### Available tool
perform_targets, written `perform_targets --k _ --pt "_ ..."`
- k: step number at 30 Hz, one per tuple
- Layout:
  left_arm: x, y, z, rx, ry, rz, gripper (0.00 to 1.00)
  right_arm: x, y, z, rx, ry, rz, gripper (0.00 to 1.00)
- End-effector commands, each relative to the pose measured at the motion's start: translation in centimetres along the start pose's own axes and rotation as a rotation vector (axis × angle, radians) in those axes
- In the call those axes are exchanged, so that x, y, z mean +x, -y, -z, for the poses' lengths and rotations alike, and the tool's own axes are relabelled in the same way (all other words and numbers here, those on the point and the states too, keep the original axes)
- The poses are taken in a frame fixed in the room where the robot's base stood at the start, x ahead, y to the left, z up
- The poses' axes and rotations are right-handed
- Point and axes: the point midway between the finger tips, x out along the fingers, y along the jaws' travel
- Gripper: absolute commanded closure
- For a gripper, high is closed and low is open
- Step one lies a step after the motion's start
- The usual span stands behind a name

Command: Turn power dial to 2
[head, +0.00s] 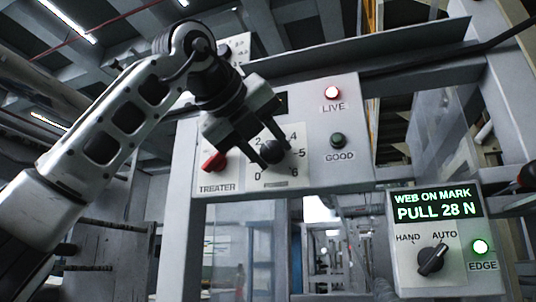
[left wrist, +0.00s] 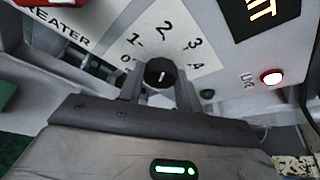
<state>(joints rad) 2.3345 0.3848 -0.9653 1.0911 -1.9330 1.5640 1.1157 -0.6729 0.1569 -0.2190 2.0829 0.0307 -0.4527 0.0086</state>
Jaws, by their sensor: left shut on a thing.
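The power dial (head: 271,152) is a dark round knob on a white scale plate, in the grey panel left of centre in the head view. In the left wrist view, the dial (left wrist: 161,72) sits between the fingers. Its short white mark appears to point up toward the 2, though the view is oblique. My left gripper (head: 262,153) is shut on the dial, and its fingers hide part of the scale in the head view. In the left wrist view, my left gripper (left wrist: 160,88) has one finger on each side of the knob. My right gripper is not in view.
A red treater switch (head: 213,161) is close left of the gripper. A lit red LIVE lamp (head: 332,93) and a dark green GOOD lamp (head: 338,140) are to the right. A lower box (head: 398,258) carries a HAND/AUTO knob (head: 432,260) and display reading "PULL 28 N".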

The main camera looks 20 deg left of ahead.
Motion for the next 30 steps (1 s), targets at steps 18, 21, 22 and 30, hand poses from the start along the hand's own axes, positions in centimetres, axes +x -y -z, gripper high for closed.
perform_targets --k 18,21,22,30 --pt "-0.04 -0.08 -0.10 -0.156 0.003 0.065 0.89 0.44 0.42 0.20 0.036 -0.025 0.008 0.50" --pt "-0.04 -0.08 -0.12 -0.156 0.003 0.065 0.89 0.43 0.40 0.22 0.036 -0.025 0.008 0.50" --pt "-0.04 -0.08 -0.12 -0.156 0.003 0.065 0.89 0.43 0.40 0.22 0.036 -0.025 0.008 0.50" --pt "-0.04 -0.08 -0.10 -0.155 0.003 0.065 0.45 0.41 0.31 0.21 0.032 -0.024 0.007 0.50"
